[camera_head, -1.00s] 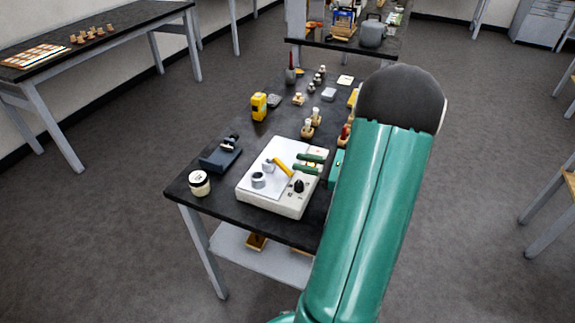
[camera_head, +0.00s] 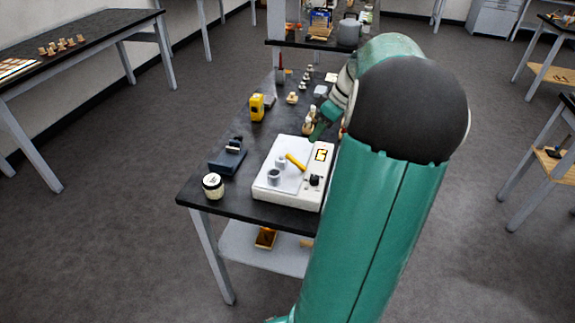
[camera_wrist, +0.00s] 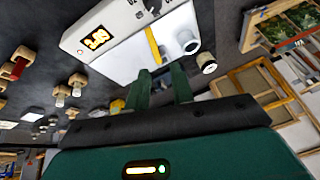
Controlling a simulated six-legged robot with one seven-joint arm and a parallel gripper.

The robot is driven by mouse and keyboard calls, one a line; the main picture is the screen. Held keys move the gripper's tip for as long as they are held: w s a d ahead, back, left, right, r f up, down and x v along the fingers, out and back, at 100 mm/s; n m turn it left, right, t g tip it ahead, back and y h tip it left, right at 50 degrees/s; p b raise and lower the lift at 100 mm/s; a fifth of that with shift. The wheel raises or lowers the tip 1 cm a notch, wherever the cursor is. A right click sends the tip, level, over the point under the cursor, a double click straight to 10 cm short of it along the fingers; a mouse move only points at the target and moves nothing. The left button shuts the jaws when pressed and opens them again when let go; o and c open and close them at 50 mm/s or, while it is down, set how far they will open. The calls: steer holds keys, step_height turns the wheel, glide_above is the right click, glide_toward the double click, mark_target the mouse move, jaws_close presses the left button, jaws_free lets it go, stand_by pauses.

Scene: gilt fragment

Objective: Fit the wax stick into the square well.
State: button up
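The yellow wax stick (camera_head: 296,162) lies slanted on the pale top of a white bench device (camera_head: 262,194), beside two small grey cups. The nearer cup (camera_head: 274,177) has a dark opening; the other cup (camera_head: 281,162) is close to the stick's upper end. I cannot tell which opening is square. In the wrist view the stick (camera_wrist: 153,46) lies beyond my fingertips, with a dark opening (camera_wrist: 191,46) to its right. My gripper (camera_wrist: 161,78) has its two green fingers apart with nothing seen between them. In the head view my gripper (camera_head: 316,136) is above the device's far side, partly hidden by my arm.
A lidded jar (camera_head: 213,186) stands at the table's near left corner, with a dark blue block-like device (camera_head: 227,160) behind it. A yellow box (camera_head: 257,107) and several small wooden-based pieces stand farther back. The black tabletop (camera_head: 250,132) is bare between them.

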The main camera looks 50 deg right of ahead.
steer(key=d+n, duration=0.1)
glide_above(301, 164)
steer(key=s, duration=0.2)
steer(key=shift+h, duration=0.3)
steer(key=f, duration=0.6)
steer(key=shift+d+f, duration=0.3)
steer(key=shift+d, duration=0.1)
steer(key=shift+a+f, duration=0.15)
steer(key=shift+f, duration=0.3)
steer(key=x, duration=0.5)
steer(key=shift+s, duration=0.1)
jaws_close()
